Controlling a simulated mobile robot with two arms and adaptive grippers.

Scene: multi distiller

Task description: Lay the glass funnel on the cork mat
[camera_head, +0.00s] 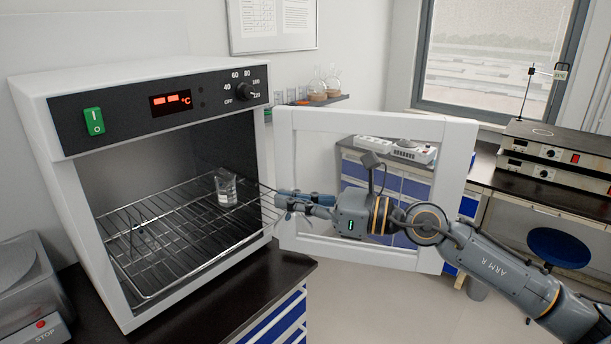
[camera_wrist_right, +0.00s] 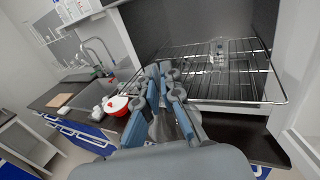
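My right gripper (camera_head: 282,201) is at the right edge of the oven opening, in front of the open door. A flat tan piece (camera_wrist_right: 57,100) on the dark counter may be the cork mat. My left gripper is out of view.
A glass beaker (camera_head: 227,190) stands at the back right of the wire rack (camera_head: 165,262). The oven door (camera_head: 455,190) stands open to the right behind my arm. In the wrist view, a red and white container (camera_wrist_right: 116,104) sits on the counter near the sink.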

